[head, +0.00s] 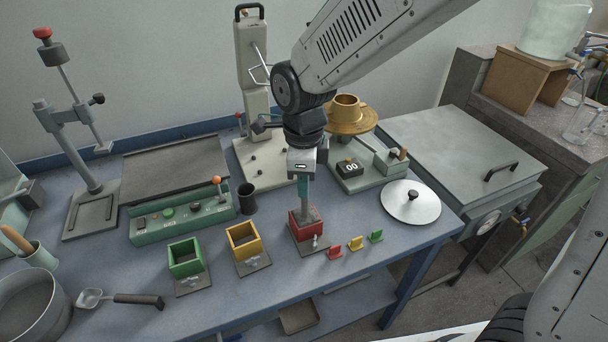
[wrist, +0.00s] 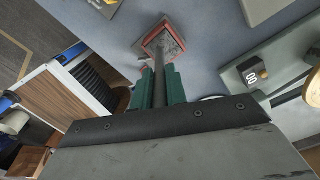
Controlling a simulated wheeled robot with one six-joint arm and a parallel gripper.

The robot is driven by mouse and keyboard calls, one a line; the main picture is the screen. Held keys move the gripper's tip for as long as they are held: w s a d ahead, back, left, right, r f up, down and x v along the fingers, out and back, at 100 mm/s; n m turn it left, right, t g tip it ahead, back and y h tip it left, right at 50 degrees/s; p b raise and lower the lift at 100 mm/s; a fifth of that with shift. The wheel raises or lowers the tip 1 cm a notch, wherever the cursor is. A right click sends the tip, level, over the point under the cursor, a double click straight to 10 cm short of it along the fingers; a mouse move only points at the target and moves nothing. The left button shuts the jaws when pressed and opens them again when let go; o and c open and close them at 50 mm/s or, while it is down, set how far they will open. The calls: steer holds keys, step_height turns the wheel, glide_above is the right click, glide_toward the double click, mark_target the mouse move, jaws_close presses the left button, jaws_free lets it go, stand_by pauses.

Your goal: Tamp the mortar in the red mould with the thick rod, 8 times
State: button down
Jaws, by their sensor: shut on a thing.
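My gripper (head: 304,183) points down over the red mould (head: 308,232) and is shut on the thick grey rod (head: 308,203). The rod stands about upright below the green fingers, and its lower end reaches the mould's open top. In the wrist view, the rod (wrist: 159,66) runs between the green fingertips (wrist: 159,84) to the grey mortar (wrist: 168,45) inside the red mould (wrist: 143,43). The rod hides part of the mortar, and I cannot tell how deep its tip sits. The mould rests on a dark base plate.
A yellow mould (head: 245,243) and a green mould (head: 186,258) stand left of the red one. Small red, yellow and green tags (head: 356,244) lie to its right. A control box (head: 183,217), black cup (head: 248,199), flow table (head: 352,120) and round lid (head: 411,203) stand around.

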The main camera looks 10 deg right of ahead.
steer(key=r, duration=0.3)
steer(key=shift+w+d+r, duration=0.15)
steer(key=shift+w, duration=0.2)
steer(key=shift+d, duration=0.1)
stand_by(0.7)
steer(key=shift+a, duration=0.25)
